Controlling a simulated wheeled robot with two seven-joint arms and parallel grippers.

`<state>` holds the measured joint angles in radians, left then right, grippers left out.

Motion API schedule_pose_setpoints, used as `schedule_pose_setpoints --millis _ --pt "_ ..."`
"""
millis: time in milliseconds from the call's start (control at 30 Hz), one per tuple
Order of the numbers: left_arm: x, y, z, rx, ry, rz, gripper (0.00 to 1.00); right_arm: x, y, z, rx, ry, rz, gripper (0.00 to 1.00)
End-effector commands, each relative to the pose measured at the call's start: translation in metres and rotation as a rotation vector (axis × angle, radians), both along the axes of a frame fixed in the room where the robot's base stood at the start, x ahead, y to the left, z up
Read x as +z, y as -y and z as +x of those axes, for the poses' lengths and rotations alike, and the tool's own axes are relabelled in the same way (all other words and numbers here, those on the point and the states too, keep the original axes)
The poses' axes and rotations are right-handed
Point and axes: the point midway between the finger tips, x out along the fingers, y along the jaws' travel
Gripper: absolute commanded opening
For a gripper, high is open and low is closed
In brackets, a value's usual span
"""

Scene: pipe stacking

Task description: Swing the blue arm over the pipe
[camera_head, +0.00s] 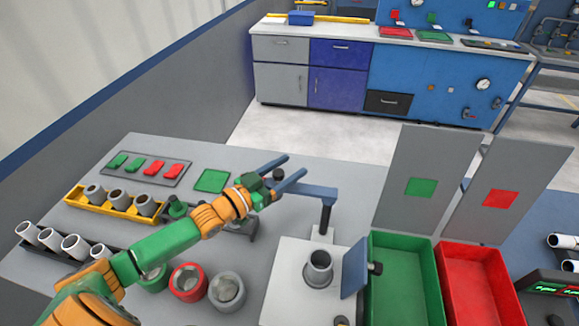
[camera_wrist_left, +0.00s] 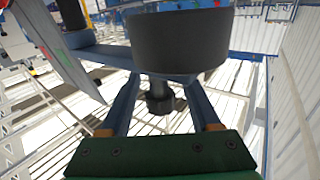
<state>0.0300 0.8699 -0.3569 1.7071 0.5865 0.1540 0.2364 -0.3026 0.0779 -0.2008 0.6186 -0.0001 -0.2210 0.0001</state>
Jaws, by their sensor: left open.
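The blue arm (camera_head: 312,191) reaches left from its dark upright post, with a black knob (camera_head: 278,174) at its free end. The pipe (camera_head: 319,266) is a short grey tube standing upright in the light grey station in front of the post; the blue arm is not over it. My left gripper (camera_head: 296,166) is open, its blue fingers close to the knob. In the left wrist view, a large black cylinder (camera_wrist_left: 180,40) fills the top centre, and a smaller dark knob (camera_wrist_left: 160,97) shows between the spread fingers (camera_wrist_left: 162,103). I cannot tell whether they touch it. My right gripper is out of view.
A green bin (camera_head: 405,240) and a red bin (camera_head: 468,247) stand right of the station, beside a tilted blue plate (camera_head: 355,268). A yellow rack (camera_head: 72,197) holds grey pipes at the left. Red (camera_head: 187,278) and grey (camera_head: 226,288) round parts lie below my left arm.

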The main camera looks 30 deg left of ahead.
Motion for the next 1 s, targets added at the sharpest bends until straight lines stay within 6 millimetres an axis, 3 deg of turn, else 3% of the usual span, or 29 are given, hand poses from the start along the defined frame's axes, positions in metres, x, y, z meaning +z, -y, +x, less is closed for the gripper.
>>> schedule_pose_setpoints --millis 333,567,1000 --pt "0.0000 0.0021 0.0045 -0.001 0.000 0.001 0.61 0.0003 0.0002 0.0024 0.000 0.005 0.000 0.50" --pt "0.0000 0.0020 0.0043 -0.001 0.000 0.001 0.00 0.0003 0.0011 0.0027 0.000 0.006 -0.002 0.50" --pt "-0.0001 0.0021 0.0041 -0.001 0.000 0.001 0.00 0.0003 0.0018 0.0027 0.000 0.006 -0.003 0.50"
